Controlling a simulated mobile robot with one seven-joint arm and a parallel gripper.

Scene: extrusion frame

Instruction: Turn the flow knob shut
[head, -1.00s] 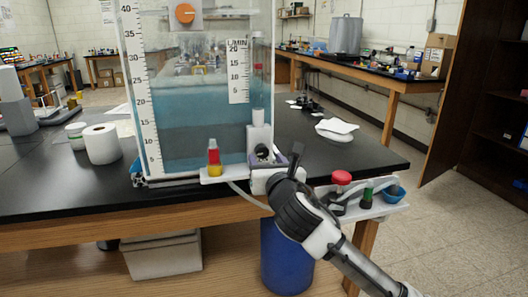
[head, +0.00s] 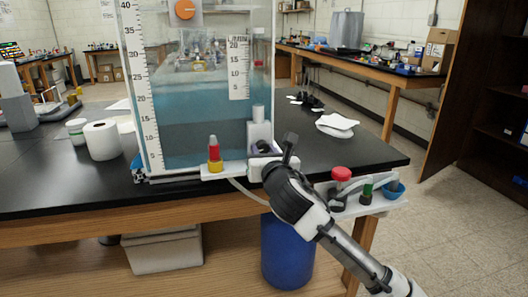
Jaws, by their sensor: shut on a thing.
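The clear water tank (head: 190,120) stands at the table's front edge, with blue water in its lower part. The flow meter tube (head: 258,80) runs up its right side, beside an L/MIN scale. A white block (head: 259,132) is at the tube's foot. The dark flow knob (head: 263,147) sits at the front of this block, mostly hidden by my gripper. My gripper (head: 275,151) reaches in from the lower right and is shut on the knob. One dark finger shows upright at its right; the exact contact is hidden.
A small shelf (head: 386,206) right of my gripper holds a red-capped item (head: 341,175), a green one and a blue bowl (head: 393,188). A red and yellow bottle (head: 215,155) stands left of the gripper. A blue drum (head: 287,255) is below.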

